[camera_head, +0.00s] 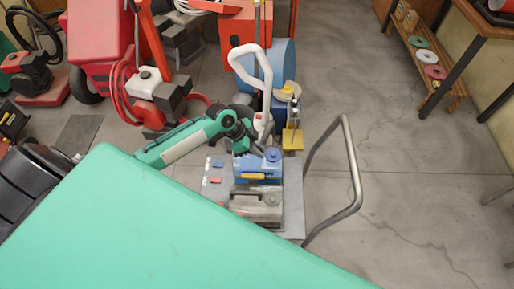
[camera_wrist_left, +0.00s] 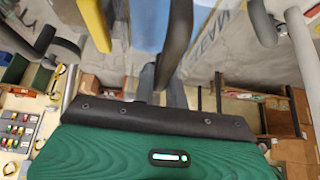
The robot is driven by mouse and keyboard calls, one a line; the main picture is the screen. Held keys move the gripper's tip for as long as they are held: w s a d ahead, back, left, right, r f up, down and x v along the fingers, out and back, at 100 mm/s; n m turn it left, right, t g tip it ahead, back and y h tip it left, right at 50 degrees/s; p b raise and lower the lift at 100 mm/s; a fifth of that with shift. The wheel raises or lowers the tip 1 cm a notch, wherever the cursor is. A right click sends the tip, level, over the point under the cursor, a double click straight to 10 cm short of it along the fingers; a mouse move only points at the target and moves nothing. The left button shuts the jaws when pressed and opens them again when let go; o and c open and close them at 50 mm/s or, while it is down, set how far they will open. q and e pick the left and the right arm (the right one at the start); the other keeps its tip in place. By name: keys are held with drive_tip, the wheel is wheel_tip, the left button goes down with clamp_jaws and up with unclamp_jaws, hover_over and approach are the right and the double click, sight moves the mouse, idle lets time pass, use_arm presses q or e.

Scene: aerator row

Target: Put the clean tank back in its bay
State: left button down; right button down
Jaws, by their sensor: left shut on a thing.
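A blue tank (camera_head: 258,166) with a round blue cap and a yellow strip on its side is on or just above the grey cart (camera_head: 213,205). My left gripper (camera_head: 253,146) is at the tank's far upper side and shut on it; the grip itself is partly hidden in the head view. In the left wrist view a blue surface (camera_wrist_left: 150,22) fills the top middle, close to the dark gripper fingers (camera_wrist_left: 165,55). A grey tank (camera_head: 256,208) with a handle stands nearer on the cart. A machine with a white looped handle (camera_head: 265,62) and blue body stands behind. My right gripper is not in view.
The cart has a bent metal push handle (camera_head: 355,170) on its right. Red machines (camera_head: 100,45) stand at the back left. A shelf rack (camera_head: 430,55) stands at the back right. The floor (camera_head: 410,180) right of the cart is clear.

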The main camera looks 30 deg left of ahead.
use_arm(q)
drive_tip(key=shift+w+f+b, duration=0.1)
drive_tip(key=shift+f+b, duration=0.4)
drive_tip(key=shift+f, duration=0.2)
idle(0.4)
drive_tip(key=c, duration=1.3)
unclamp_jaws()
drive_tip(key=shift+c, duration=0.2)
drive_tip(key=shift+s+f, duration=0.2)
drive_tip(key=b+v, duration=0.3)
drive_tip(key=v, duration=0.9)
drive_tip(key=shift+a+r, duration=0.15)
drive_tip(key=shift+r, duration=0.2)
drive_tip(key=shift+s+a+r+b, duration=0.15)
drive_tip(key=shift+a+r+b, duration=0.15)
drive_tip(key=shift+r, duration=0.3)
